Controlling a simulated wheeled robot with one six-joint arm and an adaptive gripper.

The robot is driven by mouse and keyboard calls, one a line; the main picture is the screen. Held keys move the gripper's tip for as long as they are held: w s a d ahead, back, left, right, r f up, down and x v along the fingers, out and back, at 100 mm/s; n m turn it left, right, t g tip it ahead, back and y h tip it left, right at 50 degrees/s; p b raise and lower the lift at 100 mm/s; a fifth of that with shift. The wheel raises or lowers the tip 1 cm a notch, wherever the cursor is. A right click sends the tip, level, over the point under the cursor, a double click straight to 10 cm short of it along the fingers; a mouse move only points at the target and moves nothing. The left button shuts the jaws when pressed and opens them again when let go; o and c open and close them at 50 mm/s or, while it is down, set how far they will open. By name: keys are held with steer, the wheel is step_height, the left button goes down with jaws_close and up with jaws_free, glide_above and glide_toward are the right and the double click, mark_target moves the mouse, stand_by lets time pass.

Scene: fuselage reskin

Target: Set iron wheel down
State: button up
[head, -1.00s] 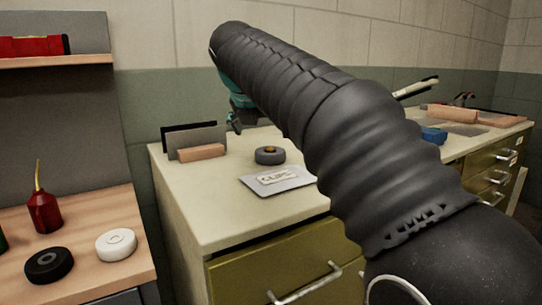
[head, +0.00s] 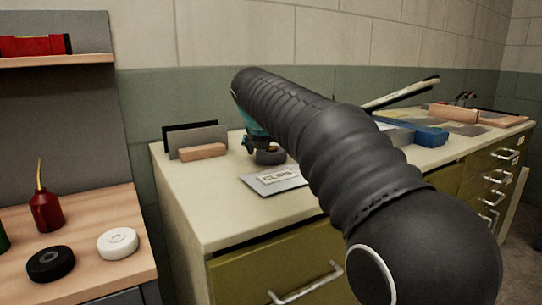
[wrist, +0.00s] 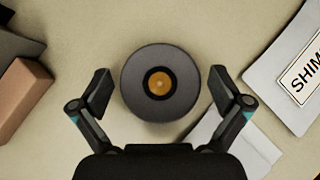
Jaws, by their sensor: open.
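The iron wheel (wrist: 130,85) is a dark grey disc with an orange-brown centre. It lies flat on the cream counter top (head: 215,200). In the head view the wheel (head: 270,157) is partly hidden by my gripper (head: 254,146) and arm. In the wrist view my gripper (wrist: 160,90) is open, with one finger on each side of the wheel. A gap shows between each finger and the wheel's rim, so the fingers do not touch it.
A plate marked SHIM (wrist: 290,70) is at the right in the wrist view.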

mark_target(272, 149)
steer(key=shift+r, duration=0.1)
steer(key=c, duration=1.6)
steer(key=shift+c, duration=0.2)
steer(key=shift+r, duration=0.1)
steer(key=shift+r, duration=0.7)
step_height(272, 149, up, 3)
steer(key=shift+s+f, duration=0.1)
steer(key=s+d+r, duration=0.6)
steer(key=d, duration=0.3)
steer(key=shift+s+d+r, duration=0.15)
steer(key=shift+d+r, duration=0.15)
steer(key=shift+d, duration=0.05)
